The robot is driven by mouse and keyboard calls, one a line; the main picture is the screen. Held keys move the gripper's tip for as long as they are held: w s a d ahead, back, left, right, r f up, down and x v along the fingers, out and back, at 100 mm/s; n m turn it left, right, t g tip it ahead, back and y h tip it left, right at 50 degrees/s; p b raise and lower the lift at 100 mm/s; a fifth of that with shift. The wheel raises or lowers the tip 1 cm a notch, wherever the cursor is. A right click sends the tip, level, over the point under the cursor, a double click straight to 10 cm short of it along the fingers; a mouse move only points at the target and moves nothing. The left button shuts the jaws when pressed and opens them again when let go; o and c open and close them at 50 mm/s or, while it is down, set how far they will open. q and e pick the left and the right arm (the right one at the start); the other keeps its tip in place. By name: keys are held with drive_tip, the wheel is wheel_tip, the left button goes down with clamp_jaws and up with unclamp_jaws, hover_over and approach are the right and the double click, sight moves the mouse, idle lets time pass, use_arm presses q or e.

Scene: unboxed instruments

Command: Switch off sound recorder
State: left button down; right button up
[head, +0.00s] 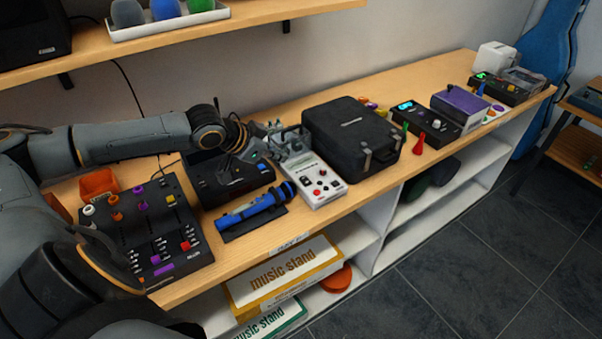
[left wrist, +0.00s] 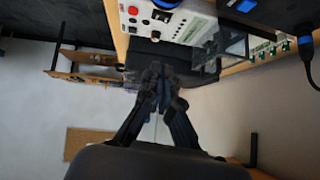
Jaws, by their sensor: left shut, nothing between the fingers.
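A white handheld device (head: 318,184) with a red button, dark knobs and a clear screen at its far end lies on the wooden worktop; it looks like the sound recorder, but its label is too small to read. In the left wrist view the white panel (left wrist: 193,28) fills the top middle, with its red button and a blue knob. My left gripper (head: 288,144) is shut and empty, above and near the far end of the white device. The gripper also shows in the left wrist view (left wrist: 158,78). I cannot tell whether it touches. My right gripper is not in view.
A black case (head: 350,135) stands right beside the white device. A blue microphone-like tool (head: 250,212) lies to its left, before a black box (head: 215,185). A black mixer (head: 150,225) is further left. A shelf (head: 200,35) runs above.

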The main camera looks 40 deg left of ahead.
use_arm(q)
drive_tip(key=shift+w, duration=0.1)
drive_tip(key=p, duration=0.3)
hover_over(306, 180)
drive_tip(key=s, duration=0.1)
drive_tip(key=f, duration=0.6)
drive_tip(key=shift+s+a+f, duration=0.15)
drive_tip(key=shift+a+f, duration=0.15)
drive_tip(key=shift+f, duration=0.05)
drive_tip(key=f, duration=0.1)
drive_tip(key=f+p, duration=0.1)
drive_tip(key=f, duration=0.1)
drive_tip(key=shift+a+f, duration=0.2)
drive_tip(key=shift+f, duration=0.05)
drive_tip(key=shift+a+f, duration=0.1)
drive_tip(key=shift+f, duration=0.3)
drive_tip(key=shift+f, duration=0.1)
